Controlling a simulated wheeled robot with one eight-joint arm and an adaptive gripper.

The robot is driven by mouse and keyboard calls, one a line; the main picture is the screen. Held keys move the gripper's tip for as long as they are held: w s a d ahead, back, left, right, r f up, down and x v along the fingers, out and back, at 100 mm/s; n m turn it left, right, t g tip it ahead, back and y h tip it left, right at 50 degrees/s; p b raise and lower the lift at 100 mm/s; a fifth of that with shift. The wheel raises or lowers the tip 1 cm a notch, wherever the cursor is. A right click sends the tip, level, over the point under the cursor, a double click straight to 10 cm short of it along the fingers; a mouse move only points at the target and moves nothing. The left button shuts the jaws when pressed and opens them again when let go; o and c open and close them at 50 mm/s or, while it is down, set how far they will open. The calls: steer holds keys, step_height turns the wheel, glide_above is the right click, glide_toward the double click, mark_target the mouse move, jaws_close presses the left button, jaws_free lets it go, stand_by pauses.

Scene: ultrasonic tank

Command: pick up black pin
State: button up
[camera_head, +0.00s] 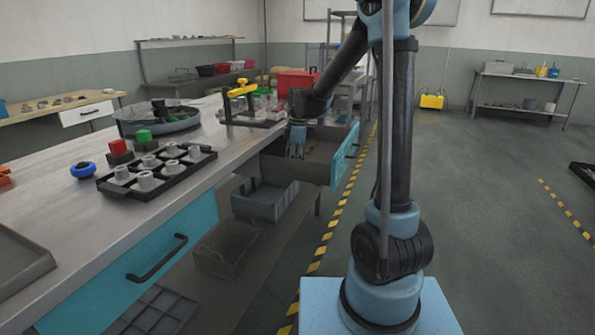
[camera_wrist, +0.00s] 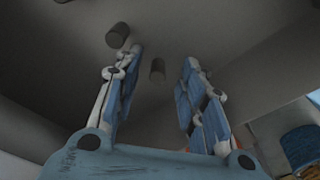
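My gripper (camera_head: 297,153) reaches down into an open drawer (camera_head: 343,163) at the right side of the long bench. In the wrist view my gripper (camera_wrist: 163,60) is open, with its two blue-padded fingers apart and nothing held. A small dark pin (camera_wrist: 157,70) shows in the gap between the fingers, apart from both. A second dark pin (camera_wrist: 117,36) is beyond the left fingertip. A dark piece is cut off at the top edge. The pins are not clear in the head view.
Drawer walls stand close around my gripper. On the bench are a black rack (camera_head: 150,178) with grey pieces, a round tray (camera_head: 160,123), a blue ring-shaped part (camera_head: 83,170) and a yellow-topped fixture (camera_head: 242,90). A grey bin (camera_head: 265,200) sits below the bench.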

steer(key=shift+f, duration=0.5)
jaws_close()
